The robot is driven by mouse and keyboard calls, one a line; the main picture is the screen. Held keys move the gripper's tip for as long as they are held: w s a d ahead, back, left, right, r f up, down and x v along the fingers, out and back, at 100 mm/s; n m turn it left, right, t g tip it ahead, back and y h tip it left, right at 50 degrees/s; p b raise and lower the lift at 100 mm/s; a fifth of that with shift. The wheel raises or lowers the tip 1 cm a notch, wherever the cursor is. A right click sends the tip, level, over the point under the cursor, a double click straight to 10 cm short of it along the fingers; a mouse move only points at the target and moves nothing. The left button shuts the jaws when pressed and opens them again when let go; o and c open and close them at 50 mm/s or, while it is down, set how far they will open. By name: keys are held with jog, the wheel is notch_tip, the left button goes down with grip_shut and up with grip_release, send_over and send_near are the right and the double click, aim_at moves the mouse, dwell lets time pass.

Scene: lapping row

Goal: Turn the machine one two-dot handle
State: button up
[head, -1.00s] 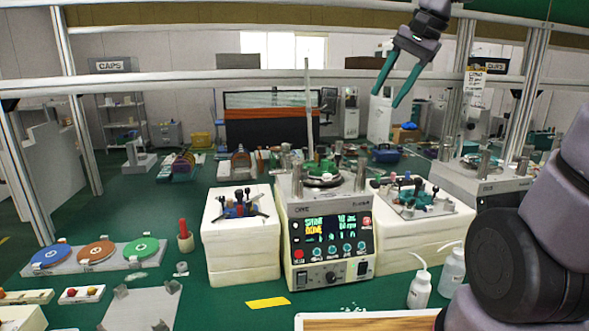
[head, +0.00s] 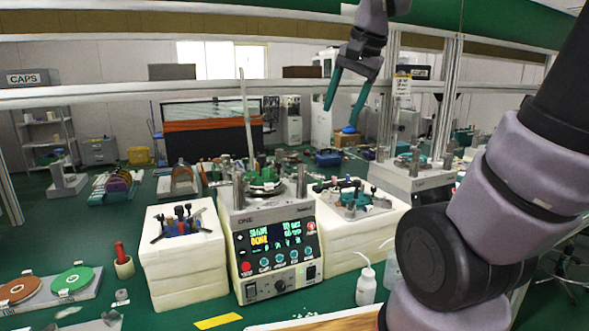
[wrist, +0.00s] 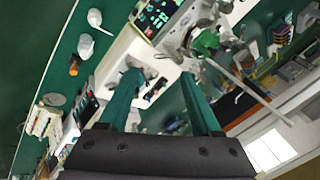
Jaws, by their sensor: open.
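Machine one (head: 272,246), a pale box with a lit display, four buttons and a dark knob (head: 280,286), stands mid-picture in the head view. A green piece and grey posts sit on its round top plate. Its display also shows at the top of the wrist view (wrist: 156,16). Small upright handles stand on white blocks at its left (head: 180,221) and right (head: 352,197). I cannot make out dots on any handle. My gripper (head: 339,116), with teal fingers, is open and empty, raised above and behind the machine in the picture. Its fingers also show in the wrist view (wrist: 160,76).
A metal rail (head: 130,94) crosses the scene, and uprights (head: 446,98) stand at the right. Squeeze bottles (head: 366,286) stand right of the machine's front. Another machine (head: 415,180) stands behind right.

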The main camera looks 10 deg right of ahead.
jog(key=w+a+f+m+g, duration=0.25)
jog(key=w+m, duration=0.25)
jog(key=w, duration=0.5)
jog(key=m+g+h, duration=0.2)
jog(key=m, duration=0.3)
send_near(302, 165)
notch_tip(302, 165, down, 10)
jog(key=shift+d+f, duration=0.1)
jog(key=shift+f, duration=0.15)
grip_shut()
jog(key=shift+w, duration=0.1)
dwell(0.4)
